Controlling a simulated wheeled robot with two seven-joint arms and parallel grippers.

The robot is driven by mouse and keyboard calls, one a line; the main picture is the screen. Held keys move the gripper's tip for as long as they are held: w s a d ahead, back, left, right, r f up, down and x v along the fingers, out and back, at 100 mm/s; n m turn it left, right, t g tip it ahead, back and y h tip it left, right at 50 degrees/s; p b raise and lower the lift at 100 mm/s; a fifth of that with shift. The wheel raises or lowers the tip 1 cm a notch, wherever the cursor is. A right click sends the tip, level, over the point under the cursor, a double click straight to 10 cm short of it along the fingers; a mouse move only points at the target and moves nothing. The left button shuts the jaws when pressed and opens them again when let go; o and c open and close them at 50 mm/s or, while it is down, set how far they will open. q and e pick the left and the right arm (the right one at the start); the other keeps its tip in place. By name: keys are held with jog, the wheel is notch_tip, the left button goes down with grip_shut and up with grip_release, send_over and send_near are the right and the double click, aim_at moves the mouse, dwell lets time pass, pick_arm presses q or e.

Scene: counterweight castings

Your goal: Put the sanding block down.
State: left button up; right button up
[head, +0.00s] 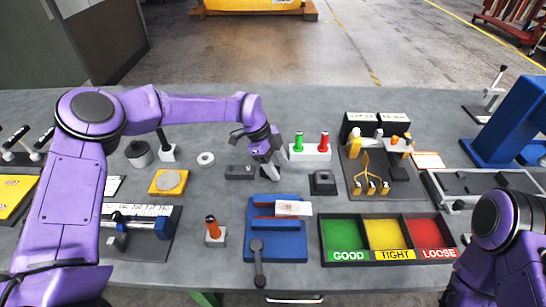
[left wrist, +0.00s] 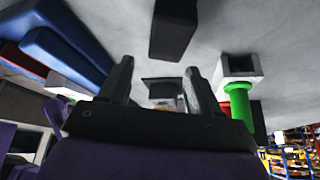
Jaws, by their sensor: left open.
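My left gripper (head: 270,174) is open, low over the middle of the table; its two fingers (left wrist: 158,85) stand apart in the left wrist view with nothing gripped between them. A long dark block (head: 240,172), which may be the sanding block, lies on the table just left of the fingertips. A dark block also shows at the top of the left wrist view (left wrist: 173,28), clear of the fingers. A black square block (head: 322,183) stands to the right of the gripper. I cannot tell for certain which is the sanding block. My right gripper is out of view.
A white stand with green (head: 298,143) and red (head: 323,141) handled pieces is just behind the gripper. A blue vise (head: 276,240) is in front, with a light piece on it. Right of it is a three-part tray (head: 322,243).

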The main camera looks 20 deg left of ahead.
pick_arm(q)
jog(key=b+v, duration=0.2)
jog(key=v, duration=0.9)
jog(key=shift+r+b, duration=0.25)
jog(key=shift+b, duration=0.1)
jog(key=shift+s+a, duration=0.1)
jog(key=shift+a, duration=0.05)
